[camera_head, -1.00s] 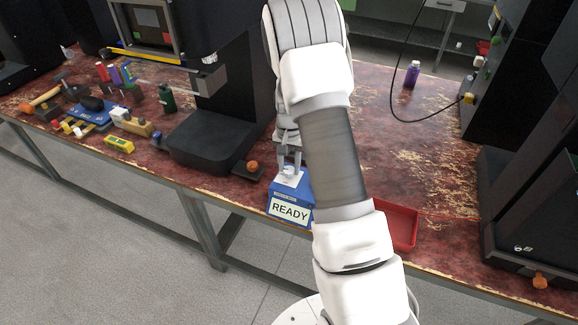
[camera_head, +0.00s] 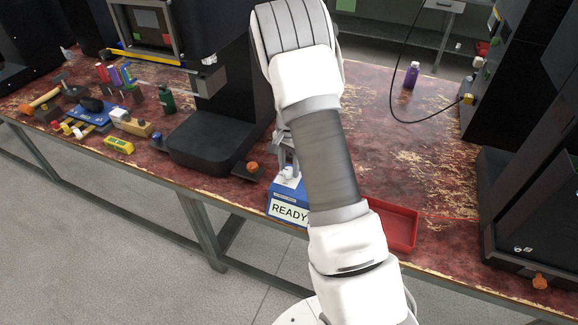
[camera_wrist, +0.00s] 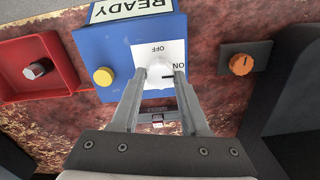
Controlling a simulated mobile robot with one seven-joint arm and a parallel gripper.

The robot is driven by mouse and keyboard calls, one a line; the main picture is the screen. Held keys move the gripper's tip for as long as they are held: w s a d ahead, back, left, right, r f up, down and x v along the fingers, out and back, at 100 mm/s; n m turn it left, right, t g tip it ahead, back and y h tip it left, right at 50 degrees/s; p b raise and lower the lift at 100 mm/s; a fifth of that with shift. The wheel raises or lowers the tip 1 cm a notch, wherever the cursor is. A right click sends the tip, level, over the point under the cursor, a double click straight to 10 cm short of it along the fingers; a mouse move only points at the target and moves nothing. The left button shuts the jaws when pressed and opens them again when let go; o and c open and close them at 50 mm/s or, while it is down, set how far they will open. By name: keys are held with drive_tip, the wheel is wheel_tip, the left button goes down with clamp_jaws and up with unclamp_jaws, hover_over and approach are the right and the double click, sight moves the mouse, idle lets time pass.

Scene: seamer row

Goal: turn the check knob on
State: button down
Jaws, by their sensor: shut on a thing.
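The blue box (camera_head: 277,192) with a READY label stands near the bench's front edge, partly hidden by my arm. The white check knob (camera_wrist: 157,75) sits on that plate, between my fingertips. A dark line on the knob points toward the ON side. My gripper (camera_wrist: 160,82) is shut on the knob; it also shows above the box in the head view (camera_head: 287,163).
A red tray (camera_head: 412,232) sits right of the box; in the wrist view it holds a grey knob-like piece (camera_wrist: 38,68). An orange knob (camera_wrist: 241,64) on a dark base is on the box's other side. Black machines and several tools stand along the bench.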

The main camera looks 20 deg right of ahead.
drive_tip(key=shift+c, duration=2.1)
unclamp_jaws()
drive_tip(key=shift+r, duration=0.1)
wheel_tip(320, 180, up, 17)
drive_tip(key=p, duration=0.1)
drive_tip(key=shift+r, duration=0.15)
